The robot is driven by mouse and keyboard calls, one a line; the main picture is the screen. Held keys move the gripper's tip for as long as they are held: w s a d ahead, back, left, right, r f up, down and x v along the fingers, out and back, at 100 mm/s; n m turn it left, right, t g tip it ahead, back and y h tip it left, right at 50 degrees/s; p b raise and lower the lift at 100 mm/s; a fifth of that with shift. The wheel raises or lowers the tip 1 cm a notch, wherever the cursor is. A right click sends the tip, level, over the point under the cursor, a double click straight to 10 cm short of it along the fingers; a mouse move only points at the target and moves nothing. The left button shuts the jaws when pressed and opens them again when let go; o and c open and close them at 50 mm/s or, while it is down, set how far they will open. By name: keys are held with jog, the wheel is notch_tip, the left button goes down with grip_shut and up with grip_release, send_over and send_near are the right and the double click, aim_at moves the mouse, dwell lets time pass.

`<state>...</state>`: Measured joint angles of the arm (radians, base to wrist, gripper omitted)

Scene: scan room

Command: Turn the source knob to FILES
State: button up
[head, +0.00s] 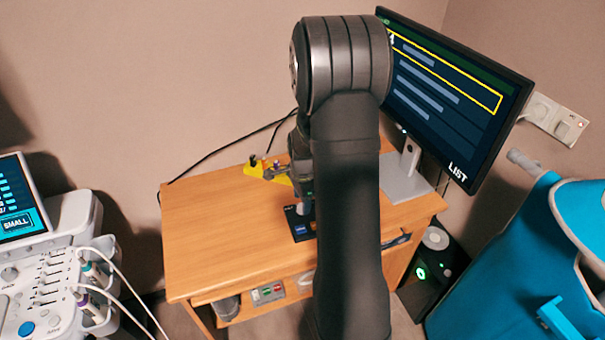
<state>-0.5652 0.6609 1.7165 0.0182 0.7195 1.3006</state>
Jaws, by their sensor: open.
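A small black panel (299,233) with a blue label lies on the wooden desk, partly hidden by my arm. A grey, knob-like piece (306,209) shows at its upper edge; I cannot tell for certain that it is the source knob, and its pointer and markings are too small to read. My gripper (303,194) is open, just above or at this piece, and mostly hidden behind my arm. I cannot tell whether it touches the piece. The monitor (440,95) shows a list with the top row framed in yellow and the word LIST.
A yellow piece (256,169) with dark knobs stands at the back of the desk (210,235). The desk's left side is clear. An ultrasound-like console (50,265) stands at left, a blue chair (510,265) at right. A small button box (267,293) sits below the desktop.

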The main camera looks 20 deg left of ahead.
notch_tip(320, 180, up, 15)
jog(key=shift+s+d, duration=0.25)
jog(key=shift+f, duration=0.1)
dwell(0.3)
jog(key=f, duration=1.7)
jog(key=shift+w+a+f, duration=0.15)
jog(key=shift+w+a, duration=0.1)
jog(key=shift+a, duration=0.05)
